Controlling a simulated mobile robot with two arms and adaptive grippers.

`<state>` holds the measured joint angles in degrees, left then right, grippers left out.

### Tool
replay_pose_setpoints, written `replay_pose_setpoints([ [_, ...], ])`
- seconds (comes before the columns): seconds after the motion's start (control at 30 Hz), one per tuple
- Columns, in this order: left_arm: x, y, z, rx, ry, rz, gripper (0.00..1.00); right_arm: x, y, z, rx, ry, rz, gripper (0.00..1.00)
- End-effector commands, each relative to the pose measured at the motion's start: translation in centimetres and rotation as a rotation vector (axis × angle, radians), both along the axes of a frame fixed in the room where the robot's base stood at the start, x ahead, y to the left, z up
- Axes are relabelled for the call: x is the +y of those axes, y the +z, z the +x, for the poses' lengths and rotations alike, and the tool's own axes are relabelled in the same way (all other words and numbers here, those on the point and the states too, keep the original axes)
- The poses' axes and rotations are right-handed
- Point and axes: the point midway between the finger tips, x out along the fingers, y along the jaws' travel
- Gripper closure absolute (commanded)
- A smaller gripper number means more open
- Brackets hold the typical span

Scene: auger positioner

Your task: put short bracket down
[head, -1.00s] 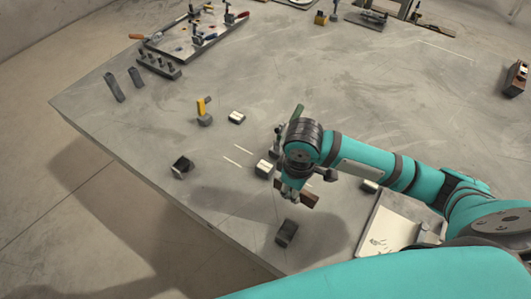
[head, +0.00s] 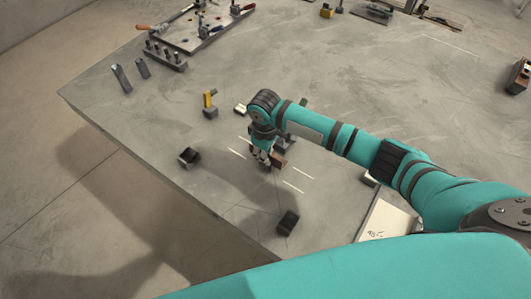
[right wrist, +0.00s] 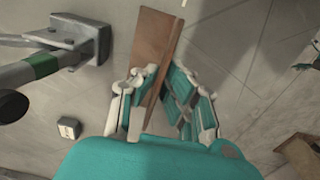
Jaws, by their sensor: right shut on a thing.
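The short bracket, taken to be the brown flat piece (head: 279,161), is in my right gripper (head: 264,157). In the right wrist view the brown piece (right wrist: 157,45) sticks out lengthwise from between the fingers of the right gripper (right wrist: 165,95), which are shut on it. In the head view it hangs low over the grey table, between white line marks (head: 295,187) (head: 237,153). I cannot tell whether it touches the table. The hand and arm hide part of it. My left gripper is not in view.
A dark block (head: 287,222) lies near the front edge, another (head: 188,157) to the left. A yellow-topped piece (head: 209,100) and a pale-topped block (head: 240,108) stand behind. In the right wrist view a grey metal part with a green band (right wrist: 45,65) is close on the left.

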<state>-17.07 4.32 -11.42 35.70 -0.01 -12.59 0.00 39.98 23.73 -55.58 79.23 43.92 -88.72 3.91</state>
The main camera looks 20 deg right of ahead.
Motion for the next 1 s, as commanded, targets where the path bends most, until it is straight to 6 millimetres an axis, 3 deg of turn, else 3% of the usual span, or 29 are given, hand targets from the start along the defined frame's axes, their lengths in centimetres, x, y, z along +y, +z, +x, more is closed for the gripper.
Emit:
replay_pose_setpoints([
  [0.3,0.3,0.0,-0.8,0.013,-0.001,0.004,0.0,0.0,-0.3,0.0,-0.002,0.001,0.0,1.0],
  [0.5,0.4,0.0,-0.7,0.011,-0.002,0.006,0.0,0.0,-0.4,0.0,-0.001,0.001,0.001,0.71],
  [0.83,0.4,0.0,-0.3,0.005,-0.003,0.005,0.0,0.0,0.0,0.0,-0.001,0.001,0.0,0.71],
  [1.0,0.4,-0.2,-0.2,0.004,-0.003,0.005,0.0,0.1,2.3,0.1,-0.005,0.002,0.002,0.71],
])
